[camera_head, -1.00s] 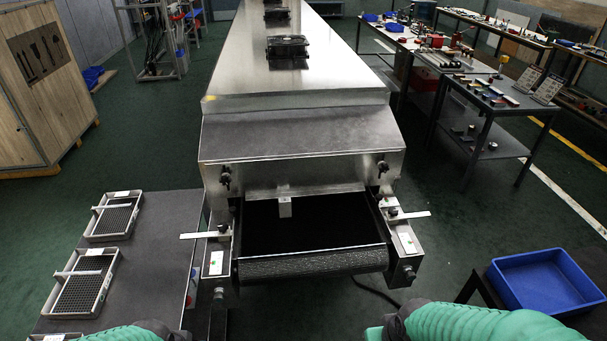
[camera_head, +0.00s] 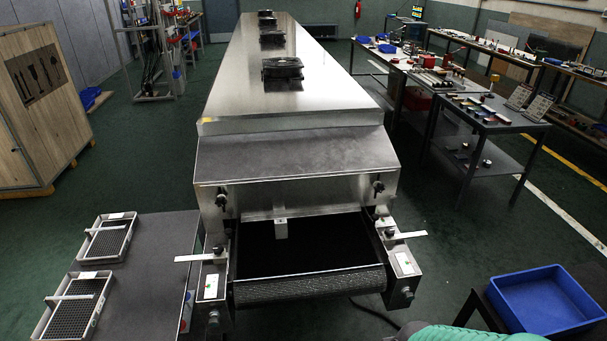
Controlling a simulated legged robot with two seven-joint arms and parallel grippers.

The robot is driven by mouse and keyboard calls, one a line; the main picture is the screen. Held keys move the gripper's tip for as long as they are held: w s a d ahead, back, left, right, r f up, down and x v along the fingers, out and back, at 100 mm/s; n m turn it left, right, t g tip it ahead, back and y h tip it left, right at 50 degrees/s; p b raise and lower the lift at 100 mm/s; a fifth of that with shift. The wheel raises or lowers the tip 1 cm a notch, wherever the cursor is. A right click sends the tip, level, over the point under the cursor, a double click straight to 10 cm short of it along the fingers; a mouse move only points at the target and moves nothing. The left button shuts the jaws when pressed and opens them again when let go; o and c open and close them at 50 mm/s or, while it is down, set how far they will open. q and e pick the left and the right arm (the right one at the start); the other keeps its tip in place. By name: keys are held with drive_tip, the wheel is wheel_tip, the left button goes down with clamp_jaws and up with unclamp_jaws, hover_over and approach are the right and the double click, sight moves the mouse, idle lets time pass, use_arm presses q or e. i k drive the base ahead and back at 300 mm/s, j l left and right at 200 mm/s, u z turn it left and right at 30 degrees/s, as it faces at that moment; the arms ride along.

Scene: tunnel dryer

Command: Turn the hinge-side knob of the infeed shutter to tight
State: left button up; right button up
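The tunnel dryer's infeed end faces me in the head view. A steel front panel (camera_head: 300,200), which looks like the infeed shutter, hangs above the dark belt opening. A black knob (camera_head: 221,198) sits at its left end and another black knob (camera_head: 378,188) at its right end. I cannot tell which one is on the hinge side, nor how tight either is. A small light block (camera_head: 281,228) shows at the panel's lower edge. Neither gripper is in view; only a green part of my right arm shows at the bottom right edge.
Flat pale bars stick out left (camera_head: 197,258) and right (camera_head: 408,235) of the infeed. A grey table (camera_head: 140,290) with two mesh trays stands at left. A blue bin (camera_head: 545,300) is at right. Green floor is open between the dryer and the right-hand tables.

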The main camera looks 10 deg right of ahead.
sight(221, 201)
drive_tip(key=i+l, duration=0.65)
drive_tip(key=i+l+u, duration=0.15)
drive_tip(key=u, duration=0.3)
drive_tip(key=i+l+u, duration=0.1)
drive_tip(key=u, duration=0.35)
drive_tip(key=l+u, duration=0.3)
drive_tip(key=u, duration=0.15)
drive_tip(key=l+u, duration=0.25)
drive_tip(key=u, duration=0.7)
